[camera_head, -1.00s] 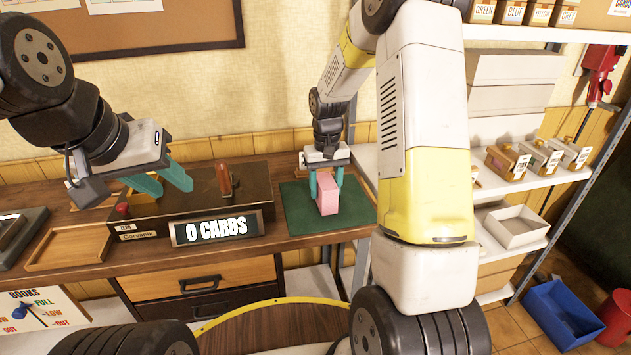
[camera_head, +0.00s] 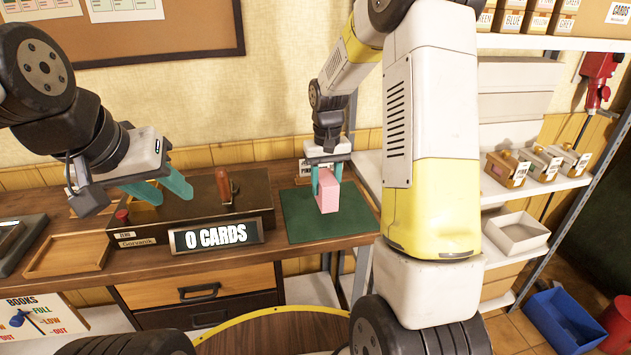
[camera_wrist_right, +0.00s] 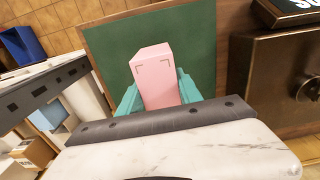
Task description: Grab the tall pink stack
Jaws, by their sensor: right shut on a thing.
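The tall pink stack (camera_head: 328,193) is an upright pink block over the green mat (camera_head: 300,222) on the wooden counter. My right gripper (camera_head: 327,178) is shut on it, with one teal finger on each side. The right wrist view shows the pink stack (camera_wrist_right: 156,78) between the teal fingers, with the green mat behind it. I cannot tell whether its bottom touches the mat. My left gripper (camera_head: 165,190) is open and empty, above the left part of the card counting box (camera_head: 150,212).
The box has a red-brown lever (camera_head: 225,188) and a "0 CARDS" display (camera_head: 216,236). A shallow wooden tray (camera_head: 68,250) lies at the left. Shelves with small boxes (camera_head: 507,168) and a white tray (camera_head: 516,232) stand at the right.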

